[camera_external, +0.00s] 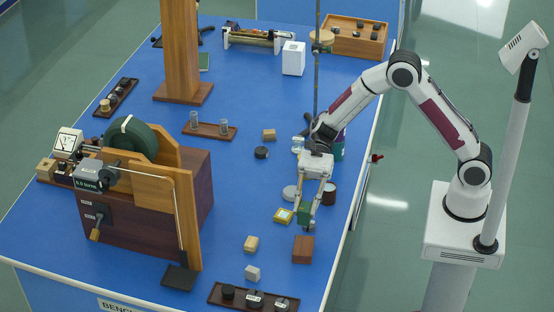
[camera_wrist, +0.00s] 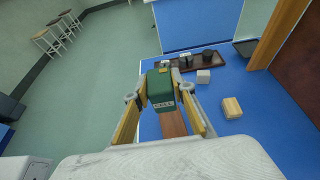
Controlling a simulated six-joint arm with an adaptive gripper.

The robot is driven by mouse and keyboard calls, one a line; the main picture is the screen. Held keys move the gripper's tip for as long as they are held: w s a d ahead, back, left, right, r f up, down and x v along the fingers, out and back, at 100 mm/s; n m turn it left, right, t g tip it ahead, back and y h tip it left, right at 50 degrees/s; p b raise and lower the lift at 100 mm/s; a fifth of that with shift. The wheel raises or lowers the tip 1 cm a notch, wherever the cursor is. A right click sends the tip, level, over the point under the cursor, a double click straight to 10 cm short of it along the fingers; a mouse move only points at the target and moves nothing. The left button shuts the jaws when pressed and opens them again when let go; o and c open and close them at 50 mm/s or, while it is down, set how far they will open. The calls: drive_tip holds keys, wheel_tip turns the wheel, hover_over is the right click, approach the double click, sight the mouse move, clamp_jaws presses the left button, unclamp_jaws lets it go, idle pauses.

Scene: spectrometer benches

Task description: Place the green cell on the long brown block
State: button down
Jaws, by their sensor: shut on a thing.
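My gripper (camera_external: 305,213) is shut on the green cell (camera_external: 303,208), pointing down above the table. In the wrist view the green cell (camera_wrist: 161,92), a dark green box with a pale label, sits between the two fingers of my gripper (camera_wrist: 160,95). The brown block (camera_external: 303,250) lies on the blue table, just in front of my gripper in the external view. In the wrist view the brown block (camera_wrist: 172,123) shows below the cell, partly hidden by it. The cell appears raised above the block, with no clear contact.
A tan block (camera_external: 251,243) and a pale grey cube (camera_external: 252,273) lie left of the brown block. A dark tray (camera_external: 216,295) with black weights is at the front edge.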

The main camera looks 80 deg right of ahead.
drive_tip(key=shift+f, duration=3.1)
drive_tip(key=shift+f, duration=0.1)
drive_tip(key=shift+f, duration=1.8)
drive_tip(key=shift+f, duration=0.1)
drive_tip(key=c, duration=1.7)
unclamp_jaws()
drive_tip(key=v, duration=1.2)
